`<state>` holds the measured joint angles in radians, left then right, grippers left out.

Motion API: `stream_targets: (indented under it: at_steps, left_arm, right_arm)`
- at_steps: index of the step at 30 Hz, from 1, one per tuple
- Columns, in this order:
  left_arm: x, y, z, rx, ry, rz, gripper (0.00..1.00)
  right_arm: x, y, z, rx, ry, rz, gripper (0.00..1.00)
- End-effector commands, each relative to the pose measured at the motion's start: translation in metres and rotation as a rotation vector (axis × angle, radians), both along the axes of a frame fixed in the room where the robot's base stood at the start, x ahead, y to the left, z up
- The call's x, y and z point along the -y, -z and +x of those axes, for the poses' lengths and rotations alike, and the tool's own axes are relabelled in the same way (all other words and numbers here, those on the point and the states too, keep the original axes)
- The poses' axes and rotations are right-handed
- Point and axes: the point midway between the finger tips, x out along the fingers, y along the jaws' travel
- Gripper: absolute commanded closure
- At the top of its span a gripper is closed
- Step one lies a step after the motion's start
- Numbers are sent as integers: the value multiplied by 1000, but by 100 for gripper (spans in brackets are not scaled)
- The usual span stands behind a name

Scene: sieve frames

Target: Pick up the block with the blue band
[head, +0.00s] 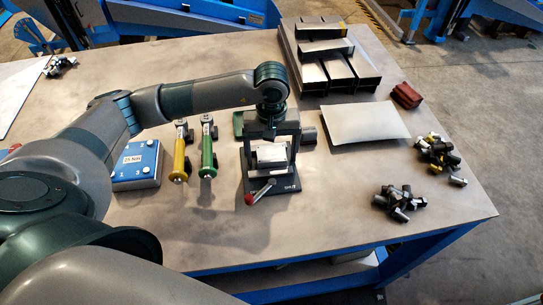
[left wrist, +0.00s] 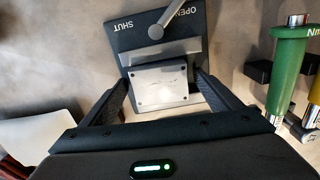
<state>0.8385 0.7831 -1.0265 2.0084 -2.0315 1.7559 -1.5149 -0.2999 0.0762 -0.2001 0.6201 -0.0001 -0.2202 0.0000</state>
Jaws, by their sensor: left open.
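A silver-grey block (head: 270,153) sits in a dark fixture (head: 284,186) with a red-knobbed lever. The left wrist view shows the block's metal top (left wrist: 158,84) with small holes near its corners, and the fixture plate (left wrist: 190,52) marked OPEN and SHUT. I see no blue band on this block; its sides are mostly hidden. My left gripper (head: 270,148) is open above the fixture, pointing down. In the left wrist view its fingers (left wrist: 162,98) stand on either side of the block, with gaps visible; I cannot tell how deep they reach. My right gripper is not in view.
Green (head: 207,150) and yellow (head: 180,155) handled tools and a blue box with a display (head: 137,165) are left of the fixture. A pale plate (head: 365,123), stacked metal channels (head: 338,68), red blocks (head: 406,95) and piles of small parts (head: 399,201) lie right. The front table is clear.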

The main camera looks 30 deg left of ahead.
Motion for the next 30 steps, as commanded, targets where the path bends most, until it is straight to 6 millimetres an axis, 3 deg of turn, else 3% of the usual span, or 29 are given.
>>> stream_targets:
  at_steps: [5, 12, 23, 30]
  left_arm:
    - [0, 0, 0, 0, 0, 0, 18]
    - [0, 0, 0, 0, 0, 0, 75]
    - [0, -3, 1, 3, -1, -1, 76]
    - [0, -20, 2, 7, 0, 0, 76]
  right_arm:
    - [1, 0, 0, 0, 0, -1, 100]
    - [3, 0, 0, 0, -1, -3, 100]
    - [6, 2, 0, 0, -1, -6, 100]
    - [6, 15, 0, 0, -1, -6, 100]
